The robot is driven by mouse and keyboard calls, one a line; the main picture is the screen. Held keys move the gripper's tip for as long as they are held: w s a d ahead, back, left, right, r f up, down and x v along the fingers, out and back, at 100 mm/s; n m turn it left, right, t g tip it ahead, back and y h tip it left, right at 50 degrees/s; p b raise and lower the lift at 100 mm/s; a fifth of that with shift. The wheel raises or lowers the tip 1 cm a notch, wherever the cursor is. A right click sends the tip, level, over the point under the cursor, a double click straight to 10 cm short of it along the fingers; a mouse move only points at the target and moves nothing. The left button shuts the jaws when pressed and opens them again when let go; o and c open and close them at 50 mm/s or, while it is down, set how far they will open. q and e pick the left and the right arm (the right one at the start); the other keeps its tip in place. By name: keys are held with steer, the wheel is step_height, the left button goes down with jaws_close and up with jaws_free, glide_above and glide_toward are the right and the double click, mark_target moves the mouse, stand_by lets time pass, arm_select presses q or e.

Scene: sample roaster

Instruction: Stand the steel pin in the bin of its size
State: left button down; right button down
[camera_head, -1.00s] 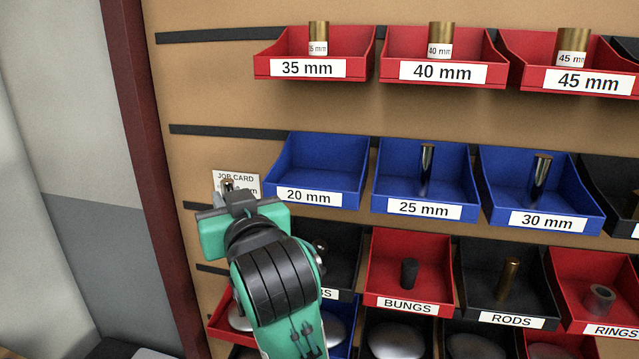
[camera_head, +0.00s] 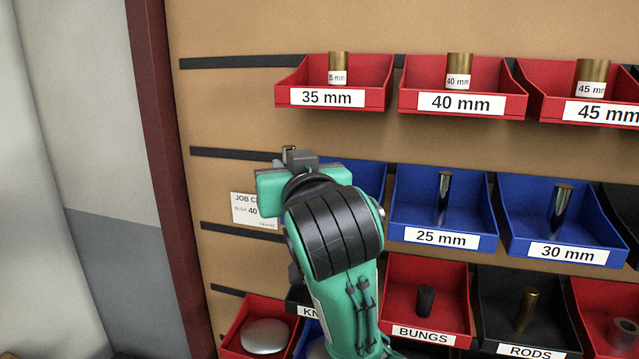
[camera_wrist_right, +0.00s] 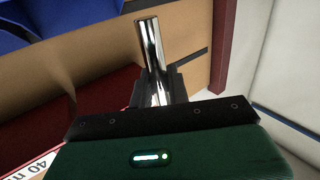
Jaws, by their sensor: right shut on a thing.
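My right gripper (camera_head: 299,160) is shut on the steel pin (camera_wrist_right: 150,48), a shiny cylinder that sticks out beyond the fingers in the right wrist view. The gripper is at the left end of the blue row, and my arm covers most of the 20 mm bin (camera_head: 372,176). The blue 25 mm bin (camera_head: 410,205) and the blue 30 mm bin (camera_head: 525,222) each have a steel pin standing inside. My left gripper is not in view.
Red bins with brass pieces form the row above, including the 35 mm bin (camera_head: 290,88) and the 40 mm bin (camera_head: 413,92). Below are the bungs bin (camera_head: 395,298) and the rods bin (camera_head: 490,320). A job card (camera_head: 250,210), partly covered by my arm, hangs on the left.

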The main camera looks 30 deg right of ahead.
steer(key=w+d+p, duration=0.3)
steer(key=w+d, duration=0.6)
steer(key=d, duration=0.1)
steer(key=shift+s+d+f+p, duration=0.1)
steer(key=shift+f+p, duration=0.2)
steer(key=shift+f, duration=1.3)
steer(key=shift+s+d+f+p, duration=0.1)
steer(key=shift+f+p, duration=0.15)
steer(key=shift+f, duration=1.35)
steer(key=shift+w+f, duration=0.1)
steer(key=shift+f, duration=0.2)
steer(key=shift+f, duration=0.1)
steer(key=c, duration=1.3)
jaws_free()
steer(key=shift+c, duration=0.2)
